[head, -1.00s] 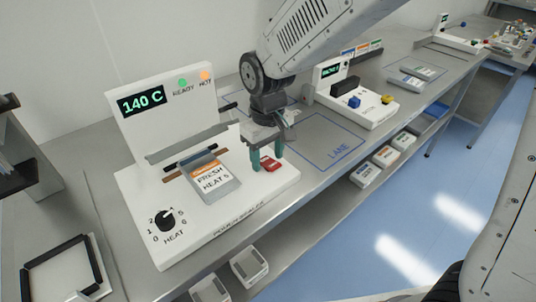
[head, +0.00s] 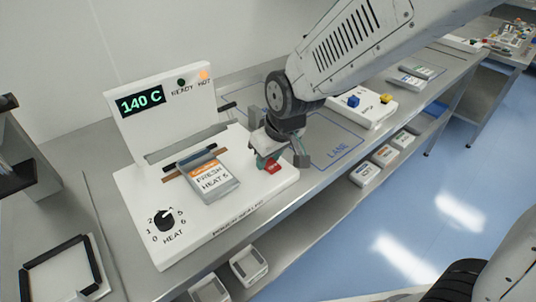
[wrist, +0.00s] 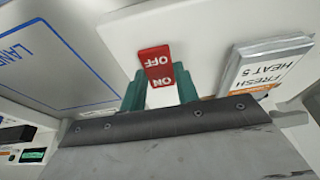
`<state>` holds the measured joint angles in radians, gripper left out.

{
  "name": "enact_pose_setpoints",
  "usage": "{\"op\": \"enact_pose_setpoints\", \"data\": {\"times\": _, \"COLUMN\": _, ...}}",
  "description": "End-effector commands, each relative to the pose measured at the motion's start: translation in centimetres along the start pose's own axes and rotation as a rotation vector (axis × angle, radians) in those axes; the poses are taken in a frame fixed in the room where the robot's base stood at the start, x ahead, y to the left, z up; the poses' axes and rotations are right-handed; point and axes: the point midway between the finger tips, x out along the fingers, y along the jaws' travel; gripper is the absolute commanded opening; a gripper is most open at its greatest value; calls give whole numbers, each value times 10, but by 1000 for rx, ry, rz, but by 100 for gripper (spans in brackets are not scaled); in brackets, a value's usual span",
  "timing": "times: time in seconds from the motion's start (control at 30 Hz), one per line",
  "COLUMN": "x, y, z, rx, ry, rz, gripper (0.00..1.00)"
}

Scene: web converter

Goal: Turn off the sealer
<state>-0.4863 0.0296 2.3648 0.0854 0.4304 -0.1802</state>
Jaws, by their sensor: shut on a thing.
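The white sealer (head: 235,200) stands on the bench at the left. Its display (head: 140,103) reads 140 C, the READY light (head: 181,82) is dark and the HOT light (head: 203,75) glows orange. Its red rocker switch (head: 273,168) is at the right front corner of its base. In the wrist view the red switch (wrist: 158,65) shows OFF and ON, upside down. My gripper (wrist: 158,88) has its teal fingers either side of the switch and is shut on it. My gripper (head: 271,157) looks tilted in the head view. The fingers partly hide the switch.
A FRESH HEAT 5 pack (head: 210,180) lies on the sealer close to my gripper. The HEAT knob (head: 165,219) is at the front left. A blue LANE outline (head: 338,150) marks clear bench to the right, before another white machine (head: 375,110).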

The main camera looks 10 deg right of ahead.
Motion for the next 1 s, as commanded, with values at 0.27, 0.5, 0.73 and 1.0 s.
{"op": "enact_pose_setpoints", "data": {"times": 0.27, "x": -1, "y": 0, "z": 4, "rx": 0, "ry": 145, "rz": 1, "gripper": 8}}
{"op": "enact_pose_setpoints", "data": {"times": 0.5, "x": -1, "y": 0, "z": 4, "rx": -1, "ry": 151, "rz": 2, "gripper": 8}}
{"op": "enact_pose_setpoints", "data": {"times": 0.73, "x": -1, "y": 0, "z": 4, "rx": -1, "ry": 150, "rz": 2, "gripper": 53}}
{"op": "enact_pose_setpoints", "data": {"times": 1.0, "x": -4, "y": 1, "z": 4, "rx": 0, "ry": 151, "rz": 2, "gripper": 53}}
